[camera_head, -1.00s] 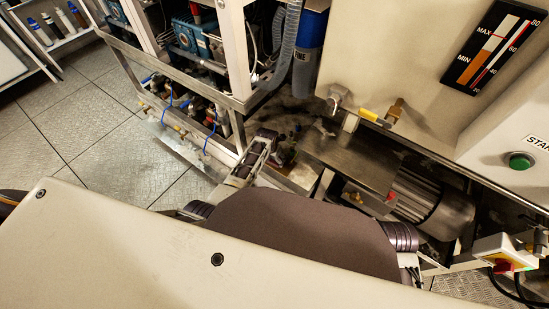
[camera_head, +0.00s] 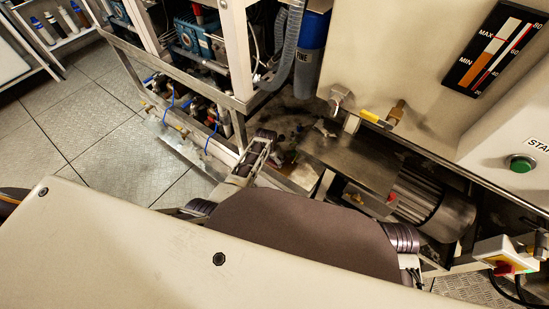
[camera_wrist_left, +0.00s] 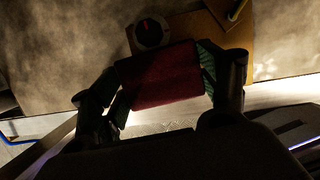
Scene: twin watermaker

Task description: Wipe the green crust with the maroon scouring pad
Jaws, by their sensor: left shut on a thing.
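The maroon scouring pad (camera_wrist_left: 165,76) is in the left wrist view, held between the two fingers of my left gripper (camera_wrist_left: 163,82). The gripper is shut on the pad. In the head view my left gripper (camera_head: 284,154) is small and dark beside the metal frame, and I cannot make out the pad there. I cannot pick out the green crust in either view. My right gripper is not in view.
A round dial with a red mark (camera_wrist_left: 151,32) sits on a brownish panel just beyond the pad. In the head view a metal plate (camera_head: 352,163) and a ribbed motor (camera_head: 430,205) lie right of the gripper. A metal frame (camera_head: 240,104) stands left. Tiled floor (camera_head: 90,130) is clear.

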